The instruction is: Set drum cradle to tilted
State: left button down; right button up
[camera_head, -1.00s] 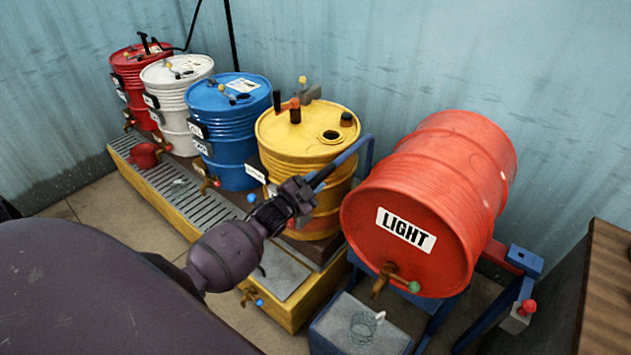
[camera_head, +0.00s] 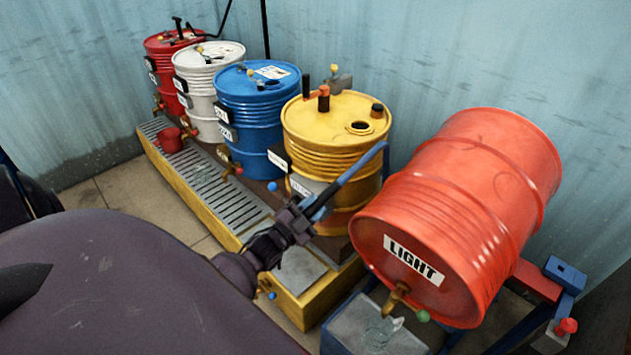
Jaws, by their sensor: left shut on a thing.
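The orange-red drum (camera_head: 470,190) labelled LIGHT lies on its side in the blue cradle (camera_head: 563,272) at the right, its labelled front end tipped downward. A brass tap (camera_head: 396,298) with a green knob sits low on that end. A blue lever bar (camera_head: 352,172) slants down and left from behind the drum's left side. My left gripper (camera_head: 306,214) is shut on the lower end of this bar, in front of the yellow drum. The fingers are dark and partly hidden. My right gripper is not in view.
A glass vessel (camera_head: 378,336) stands on a grey-topped box (camera_head: 350,322) under the tap. Yellow (camera_head: 335,125), blue (camera_head: 257,120), white (camera_head: 203,85) and red (camera_head: 165,60) drums stand on a yellow grated platform (camera_head: 215,222). A red-knobbed part (camera_head: 566,327) is at lower right.

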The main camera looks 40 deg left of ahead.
pick_arm(q)
jog(key=c, duration=1.2)
grip_release()
jog(key=shift+s+d+f, duration=0.1)
jog(key=shift+s+f, duration=0.25)
jog(key=shift+f, duration=0.35)
jog(key=shift+o, duration=1.3)
jog(key=shift+s+r, duration=0.1)
jog(key=shift+o, duration=0.2)
jog(key=shift+r, duration=0.2)
jog(key=v, duration=1)
jog(key=shift+s, duration=0.3)
